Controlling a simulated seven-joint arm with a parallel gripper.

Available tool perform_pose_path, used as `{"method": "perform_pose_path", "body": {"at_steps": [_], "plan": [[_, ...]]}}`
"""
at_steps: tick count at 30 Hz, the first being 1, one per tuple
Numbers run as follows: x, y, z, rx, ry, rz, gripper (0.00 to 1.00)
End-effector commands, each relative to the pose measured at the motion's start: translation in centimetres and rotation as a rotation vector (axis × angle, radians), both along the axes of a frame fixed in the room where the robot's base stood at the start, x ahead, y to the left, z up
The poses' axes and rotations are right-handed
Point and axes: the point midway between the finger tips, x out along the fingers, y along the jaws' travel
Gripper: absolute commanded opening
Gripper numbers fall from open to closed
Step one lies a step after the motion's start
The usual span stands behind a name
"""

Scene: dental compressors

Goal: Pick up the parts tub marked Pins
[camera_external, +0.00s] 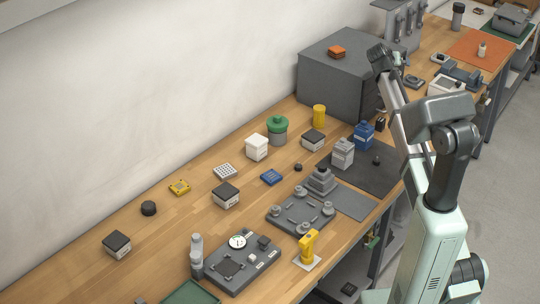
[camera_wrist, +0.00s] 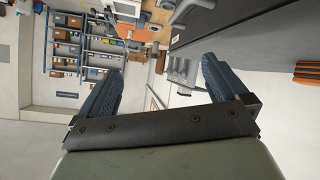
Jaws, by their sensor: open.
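Three small pale tubs with dark lids stand on the wooden bench in the external view: one at the near left (camera_external: 117,245), one in the middle (camera_external: 226,195) and one farther back (camera_external: 312,140). Their labels are too small to read, so I cannot tell which is marked Pins. My gripper (camera_external: 380,60) is high beside the grey cabinet, well away from the tubs. In the wrist view my gripper (camera_wrist: 158,85) has its two fingers wide apart with nothing between them. No tub shows clearly in the wrist view.
The grey cabinet (camera_external: 335,80) carries an orange block (camera_external: 337,52). A grey fixture plate (camera_external: 290,214), a blue bottle (camera_external: 364,135), a grey bottle (camera_external: 343,153), a green-lidded jar (camera_external: 277,130) and a yellow cylinder (camera_external: 319,116) stand on the bench. Bare wood surrounds the near-left tub.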

Motion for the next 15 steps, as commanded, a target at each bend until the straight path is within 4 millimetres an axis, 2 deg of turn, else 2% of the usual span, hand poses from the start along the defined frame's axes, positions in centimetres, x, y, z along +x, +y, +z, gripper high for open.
{"method": "perform_pose_path", "body": {"at_steps": [1, 6, 11, 15], "plan": [[-0.2, 3.2, 1.3, 0.022, -0.012, 0.032, 1.00], [-1.5, 12.7, 2.5, 0.099, 0.018, 0.128, 1.00], [-3.7, 21.6, 1.0, 0.156, 0.120, 0.226, 1.00], [-6.5, 29.3, -1.3, 0.193, 0.246, 0.322, 1.00]]}}
